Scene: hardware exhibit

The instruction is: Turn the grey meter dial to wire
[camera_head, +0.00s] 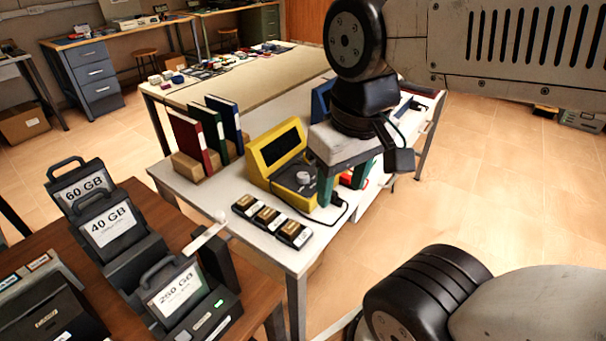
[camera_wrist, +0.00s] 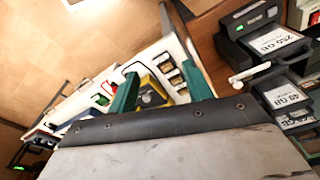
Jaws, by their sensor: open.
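The yellow meter (camera_head: 264,160) with a dark screen stands on the white table in the head view. Its grey dial (camera_head: 304,178) is on the lower right of its sloped front. My gripper (camera_head: 343,190) has green fingers, spread apart with nothing between them. It hangs just right of the meter and hides part of what lies behind it. In the wrist view, the meter (camera_wrist: 158,84) appears beyond the gap between the green fingers of my gripper (camera_wrist: 158,72). The dial's pointer setting is too small to read.
Several small dark blocks with tan tops (camera_head: 268,216) lie before the meter. Books (camera_head: 208,132) stand in a wooden holder to its left. A black cable (camera_head: 340,208) lies at the table's right edge. A brown table (camera_head: 140,196) with labelled drives is at front left.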

